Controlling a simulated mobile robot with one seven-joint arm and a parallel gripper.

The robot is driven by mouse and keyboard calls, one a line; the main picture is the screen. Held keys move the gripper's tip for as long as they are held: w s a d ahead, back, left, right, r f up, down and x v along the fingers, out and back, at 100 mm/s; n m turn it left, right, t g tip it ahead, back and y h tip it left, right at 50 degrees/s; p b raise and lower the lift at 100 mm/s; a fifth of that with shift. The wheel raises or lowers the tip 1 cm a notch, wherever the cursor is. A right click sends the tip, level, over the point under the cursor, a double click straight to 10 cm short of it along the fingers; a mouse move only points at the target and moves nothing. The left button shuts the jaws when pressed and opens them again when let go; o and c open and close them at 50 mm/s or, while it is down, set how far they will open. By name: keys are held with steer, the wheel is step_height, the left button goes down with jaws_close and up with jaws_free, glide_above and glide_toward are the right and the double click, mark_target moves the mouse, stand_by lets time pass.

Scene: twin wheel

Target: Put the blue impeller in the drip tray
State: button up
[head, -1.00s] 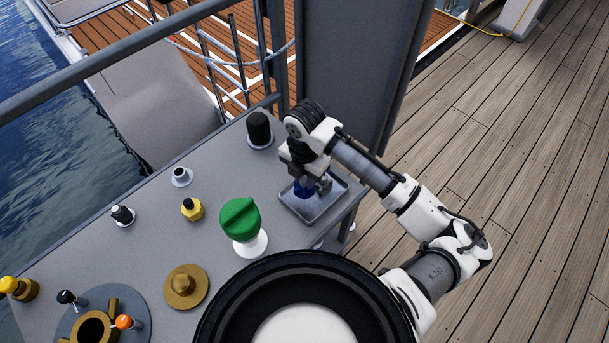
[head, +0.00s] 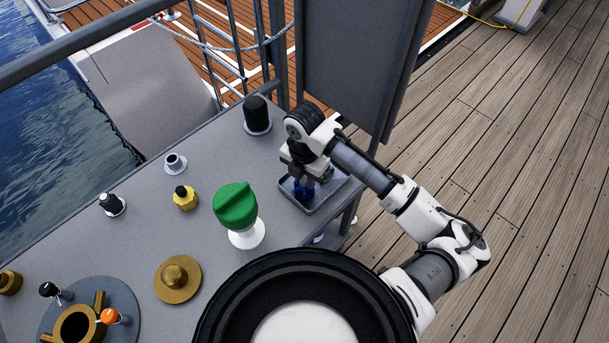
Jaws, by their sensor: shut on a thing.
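The blue impeller (head: 303,190) is mostly hidden under my gripper (head: 301,182), which is shut on it. The impeller is over the left half of the grey drip tray (head: 330,198), within its rim in the picture. I cannot tell whether the impeller touches the tray floor. The tray lies near the right edge of the grey worktop, and its far side is hidden by my arm.
A green knob on a white base (head: 237,211) stands left of the tray. A black capped cylinder (head: 257,115) stands behind it. A yellow fitting (head: 185,197), a brass flanged part (head: 177,278) and several small fittings lie further left. Worktop between them is bare.

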steer(key=shift+f+b, duration=0.3)
steer(key=o, duration=1.4)
steer(key=shift+c, duration=0.2)
steer(key=shift+r, duration=0.1)
step_height(320, 180, up, 14)
steer(key=shift+f, duration=0.2)
